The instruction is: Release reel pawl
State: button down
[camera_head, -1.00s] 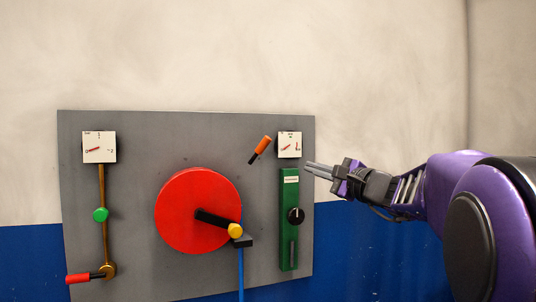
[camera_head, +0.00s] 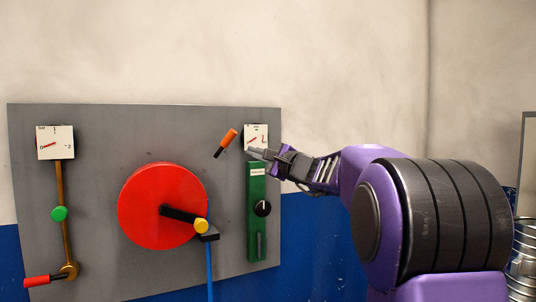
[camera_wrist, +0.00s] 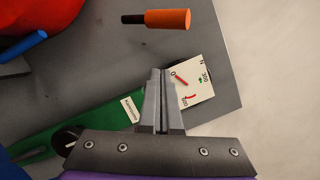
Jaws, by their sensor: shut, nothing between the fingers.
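A red round reel (camera_head: 163,228) with a black crank arm and a yellow knob (camera_head: 201,225) is on the grey panel. An orange-handled lever (camera_head: 228,138) with a black shaft is at the panel's upper right, tilted; I cannot tell whether it is the pawl. It also shows at the top of the wrist view (camera_wrist: 167,19). My gripper (camera_head: 250,153) is shut and empty, its tips by the small white dial (camera_head: 258,133) and a little below and right of the orange lever, apart from it. In the wrist view my gripper (camera_wrist: 161,72) points toward the lever.
The green plate (camera_head: 256,187) with a black knob (camera_head: 262,208) is below my fingers. A left dial (camera_head: 55,142), brown rod with green knob (camera_head: 59,213) and red-handled crank (camera_head: 42,281) are at the panel's left. A blue strip (camera_head: 209,270) hangs below the reel.

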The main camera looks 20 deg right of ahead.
aim_at(228, 135)
jog(key=shift+s+a+r, duration=0.1)
jog(key=shift+a+r, duration=0.25)
jog(key=shift+a, duration=0.25)
jog(key=shift+s+a+r, duration=0.1)
jog(key=shift+a+r, duration=0.2)
jog(key=shift+a, duration=0.3)
jog(key=shift+s+a+r, duration=0.1)
jog(key=shift+a+r, duration=0.25)
jog(key=shift+a, duration=0.25)
jog(key=shift+a+r+n, duration=0.3)
jog(key=shift+r+n, duration=0.1)
jog(key=shift+n, duration=0.6)
jog(key=n, duration=0.1)
jog(key=a+r+n+g, duration=0.1)
jog(key=n, duration=0.1)
jog(key=a+r+n, duration=0.1)
jog(key=shift+s+a+n+g+b, duration=0.1)
jog(key=shift+s+n+g+b, duration=0.15)
jog(key=shift+n+g+b, duration=0.15)
jog(key=a+n, duration=0.1)
jog(key=a+n+h, duration=0.1)
jog(key=n+g, duration=0.1)
jog(key=shift+s+a+r+n, duration=0.25)
jog(key=shift+s+a+n, duration=0.05)
jog(key=shift+a+n, duration=0.1)
jog(key=shift+a, duration=0.15)
